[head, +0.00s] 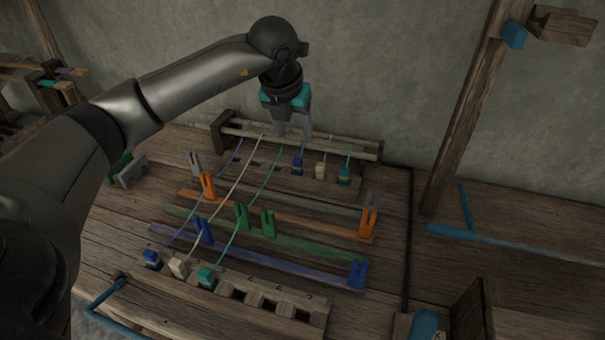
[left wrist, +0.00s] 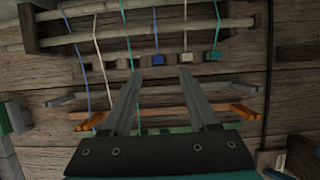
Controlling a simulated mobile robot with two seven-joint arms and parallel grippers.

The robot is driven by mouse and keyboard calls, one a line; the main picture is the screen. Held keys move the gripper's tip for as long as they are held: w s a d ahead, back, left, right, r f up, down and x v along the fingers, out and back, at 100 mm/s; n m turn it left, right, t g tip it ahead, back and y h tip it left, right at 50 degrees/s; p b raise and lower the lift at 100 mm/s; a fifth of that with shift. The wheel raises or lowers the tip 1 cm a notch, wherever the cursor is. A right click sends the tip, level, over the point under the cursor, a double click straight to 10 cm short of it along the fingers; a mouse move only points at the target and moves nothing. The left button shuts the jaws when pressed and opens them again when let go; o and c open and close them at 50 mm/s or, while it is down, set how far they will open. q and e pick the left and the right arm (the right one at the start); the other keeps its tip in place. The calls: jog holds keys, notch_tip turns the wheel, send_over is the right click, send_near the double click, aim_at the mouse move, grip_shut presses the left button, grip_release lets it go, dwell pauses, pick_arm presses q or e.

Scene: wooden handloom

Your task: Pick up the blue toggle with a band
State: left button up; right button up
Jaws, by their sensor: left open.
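A blue toggle (head: 298,167) hangs on a short blue band at the back rack, left of a cream toggle (head: 320,171) and a teal toggle (head: 344,175). My left gripper (head: 292,134) is above this back rack, open and empty. In the left wrist view the same blue toggle (left wrist: 158,60) shows beyond and between the spread fingertips of my left gripper (left wrist: 162,74), apart from them. A second blue toggle (head: 152,258), with a long band, sits in the front rack at the left. My right gripper is not in view.
The front rack (head: 262,299) also holds a cream (head: 178,267) and a teal toggle (head: 206,276), with empty slots to their right. Orange (head: 290,213), green (head: 300,246) and blue bars with upright clips lie between the racks. A wooden post (head: 468,120) stands at the right.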

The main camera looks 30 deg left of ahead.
pick_arm(q)
jog(key=b, duration=0.1)
send_over(298, 160)
jog(key=s, duration=0.1)
jog(key=f, duration=0.5)
jog(key=shift+s+d, duration=0.2)
jog(key=shift+d, duration=0.2)
jog(key=shift+w+a+f, duration=0.1)
jog(key=shift+w+f, duration=0.1)
jog(key=shift+f, duration=0.3)
jog(key=f, duration=0.1)
jog(key=f+b, duration=0.1)
jog(key=f, duration=0.1)
jog(key=shift+w+a+f, duration=0.15)
jog(key=shift+a+f, duration=0.05)
jog(key=shift+a, duration=0.1)
jog(key=shift+b+x, duration=0.45)
jog(key=shift+x, duration=0.4)
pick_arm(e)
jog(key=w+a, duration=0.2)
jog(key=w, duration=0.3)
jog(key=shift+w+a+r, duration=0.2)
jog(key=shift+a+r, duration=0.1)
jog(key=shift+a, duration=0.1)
pick_arm(q)
jog(key=shift+w+r, duration=0.1)
grip_shut()
